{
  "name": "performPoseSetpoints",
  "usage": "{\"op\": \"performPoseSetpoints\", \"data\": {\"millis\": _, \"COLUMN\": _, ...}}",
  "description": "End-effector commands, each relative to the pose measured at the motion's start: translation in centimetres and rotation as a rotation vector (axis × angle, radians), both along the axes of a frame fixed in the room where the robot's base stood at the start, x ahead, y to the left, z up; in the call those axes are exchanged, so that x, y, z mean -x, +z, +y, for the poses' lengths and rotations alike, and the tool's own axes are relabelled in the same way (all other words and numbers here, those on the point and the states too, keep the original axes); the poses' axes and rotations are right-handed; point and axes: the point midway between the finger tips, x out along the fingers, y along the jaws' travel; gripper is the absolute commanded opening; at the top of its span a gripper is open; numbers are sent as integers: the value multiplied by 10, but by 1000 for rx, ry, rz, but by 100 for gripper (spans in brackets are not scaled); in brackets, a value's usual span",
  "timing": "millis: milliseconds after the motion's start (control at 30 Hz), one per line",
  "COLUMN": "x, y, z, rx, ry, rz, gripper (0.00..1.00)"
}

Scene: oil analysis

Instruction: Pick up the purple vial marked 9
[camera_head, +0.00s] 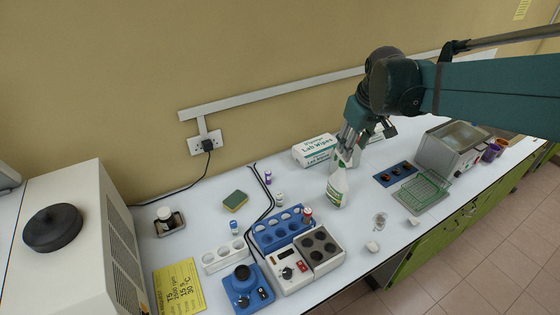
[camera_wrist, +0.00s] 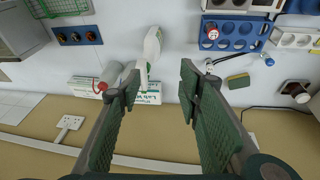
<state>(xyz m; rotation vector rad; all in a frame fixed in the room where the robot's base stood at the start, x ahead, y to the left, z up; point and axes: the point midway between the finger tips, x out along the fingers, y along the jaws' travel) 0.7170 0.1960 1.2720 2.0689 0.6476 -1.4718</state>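My gripper (camera_head: 346,148) is to the right of the vial, above the bench near the spray bottle. In the wrist view my gripper (camera_wrist: 160,82) has its two fingers wide apart with nothing held between them.
The spray bottle (camera_head: 338,187) and lab wipes box (camera_head: 314,150) stand below my gripper. A small white-capped vial (camera_head: 279,199), blue rack (camera_head: 268,238) and sponge (camera_head: 235,201) surround the purple vial. A black cable (camera_head: 254,183) runs close by.

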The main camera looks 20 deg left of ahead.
Motion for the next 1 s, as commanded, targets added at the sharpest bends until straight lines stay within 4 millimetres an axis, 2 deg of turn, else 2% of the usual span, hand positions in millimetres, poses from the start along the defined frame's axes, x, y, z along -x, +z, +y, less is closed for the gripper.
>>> {"op": "performPoseSetpoints", "data": {"millis": 200, "x": -32, "y": -18, "z": 36, "rx": 25, "ry": 83, "rz": 30, "gripper": 35}}
{"op": "performPoseSetpoints", "data": {"millis": 567, "x": -75, "y": -55, "z": 96, "rx": 65, "ry": 221, "rz": 78, "gripper": 35}}
{"op": "performPoseSetpoints", "data": {"millis": 1000, "x": -116, "y": -116, "z": 174, "rx": 110, "ry": 390, "rz": 138, "gripper": 35}}
